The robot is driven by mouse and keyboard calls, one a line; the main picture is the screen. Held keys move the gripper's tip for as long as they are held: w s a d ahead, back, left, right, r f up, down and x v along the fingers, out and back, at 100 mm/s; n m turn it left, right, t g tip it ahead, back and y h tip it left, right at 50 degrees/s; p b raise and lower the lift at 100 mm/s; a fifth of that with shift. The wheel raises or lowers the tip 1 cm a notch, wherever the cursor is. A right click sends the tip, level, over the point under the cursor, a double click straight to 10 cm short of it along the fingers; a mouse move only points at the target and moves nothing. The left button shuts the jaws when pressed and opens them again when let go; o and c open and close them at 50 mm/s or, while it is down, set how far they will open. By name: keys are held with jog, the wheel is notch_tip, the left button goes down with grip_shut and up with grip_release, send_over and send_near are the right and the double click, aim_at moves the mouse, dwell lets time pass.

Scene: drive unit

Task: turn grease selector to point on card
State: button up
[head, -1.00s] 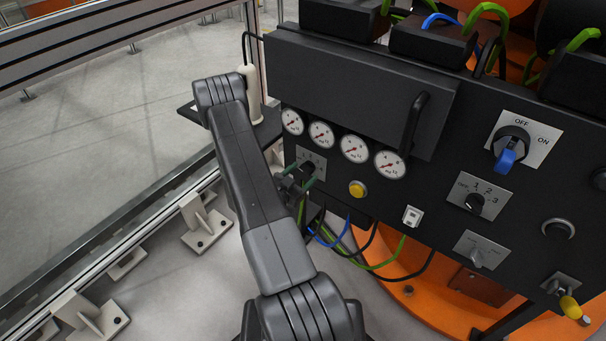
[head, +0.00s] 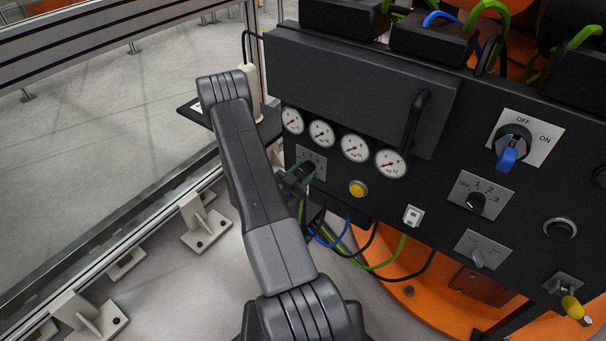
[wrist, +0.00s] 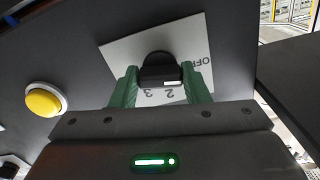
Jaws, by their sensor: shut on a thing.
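The selector is a black knob (wrist: 160,70) on a pale plate (wrist: 120,52) marked OFF, 2 and 3. In the wrist view the plate appears upside down. My gripper (wrist: 163,84) has its green fingers on both sides of the knob and is shut on it. The knob's white mark lies by the 2; the right finger covers part of the plate. In the head view my gripper (head: 299,178) is at the leftmost selector plate (head: 312,158), below the gauges. A pale patch on the dark shelf (head: 190,112) may be the card; it is unreadable.
A yellow button (head: 358,188) is right of the selector. Other switches share the panel: a blue-handled OFF/ON switch (head: 508,155), a numbered selector (head: 477,200) and a smaller knob plate (head: 480,252). A door handle (head: 415,125) juts out above. Cables (head: 345,250) hang below.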

jog(key=shift+a+r+m+b, duration=0.1)
jog(key=shift+m+b, duration=7.6)
jog(key=shift+b, duration=0.85)
jog(key=o, duration=1)
jog(key=p+v, duration=0.3)
jog(key=v, duration=1)
jog(key=shift+s+a, duration=0.25)
jog(key=shift+s, duration=0.05)
